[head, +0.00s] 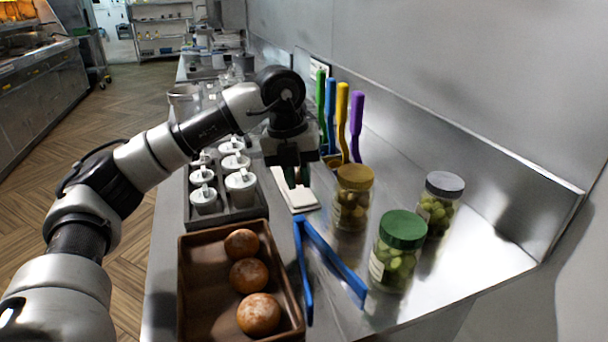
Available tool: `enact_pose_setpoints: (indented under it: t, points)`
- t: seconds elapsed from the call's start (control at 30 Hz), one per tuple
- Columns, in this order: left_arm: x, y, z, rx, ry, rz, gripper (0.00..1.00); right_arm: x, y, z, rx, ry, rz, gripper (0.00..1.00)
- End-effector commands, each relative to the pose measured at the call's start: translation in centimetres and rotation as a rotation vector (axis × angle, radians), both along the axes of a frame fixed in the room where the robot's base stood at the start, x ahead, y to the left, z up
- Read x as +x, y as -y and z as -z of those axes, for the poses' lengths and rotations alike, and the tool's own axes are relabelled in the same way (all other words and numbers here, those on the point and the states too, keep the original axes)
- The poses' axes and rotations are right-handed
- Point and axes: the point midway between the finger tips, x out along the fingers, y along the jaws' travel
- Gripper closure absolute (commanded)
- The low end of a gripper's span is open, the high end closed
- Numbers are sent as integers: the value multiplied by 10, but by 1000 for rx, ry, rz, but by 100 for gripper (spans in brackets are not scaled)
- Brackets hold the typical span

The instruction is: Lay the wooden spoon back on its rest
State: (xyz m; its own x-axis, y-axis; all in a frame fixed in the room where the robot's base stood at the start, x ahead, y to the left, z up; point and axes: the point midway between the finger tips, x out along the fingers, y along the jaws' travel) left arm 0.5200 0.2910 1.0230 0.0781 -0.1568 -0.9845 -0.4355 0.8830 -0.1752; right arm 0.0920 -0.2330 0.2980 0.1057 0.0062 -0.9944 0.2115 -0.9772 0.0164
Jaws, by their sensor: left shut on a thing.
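My left gripper (293,178) hangs pointing down over the steel counter, in the middle of the head view. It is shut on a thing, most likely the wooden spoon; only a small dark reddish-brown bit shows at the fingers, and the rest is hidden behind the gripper. A pale, flat, tray-like piece (301,201), which looks like the spoon rest, lies on the counter just below and behind the fingers. The gripper covers part of it. I cannot tell whether the held thing touches it. My right gripper is out of view.
Jars with a yellow lid (354,177), green lid (402,230) and grey lid (444,184) stand right. A blue angled frame (330,262) and brown tray (184,285) of round buns lie in front. White-lidded pots (240,185) stand left; coloured handles (342,115) stand behind.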

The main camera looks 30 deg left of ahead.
Motion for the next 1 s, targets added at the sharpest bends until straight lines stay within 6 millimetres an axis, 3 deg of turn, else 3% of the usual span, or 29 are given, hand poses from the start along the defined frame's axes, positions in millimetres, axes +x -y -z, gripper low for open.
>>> enact_pose_setpoints:
  t: [0.1,0.33,0.6,1.0]
  points:
    - [16,-25,18,0,-4,-8,100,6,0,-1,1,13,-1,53]
    - [42,-64,46,1,-3,-5,100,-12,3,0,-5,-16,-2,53]
    - [41,-61,77,1,-1,1,100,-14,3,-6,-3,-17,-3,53]
    - [40,-61,82,1,0,0,100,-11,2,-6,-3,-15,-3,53]
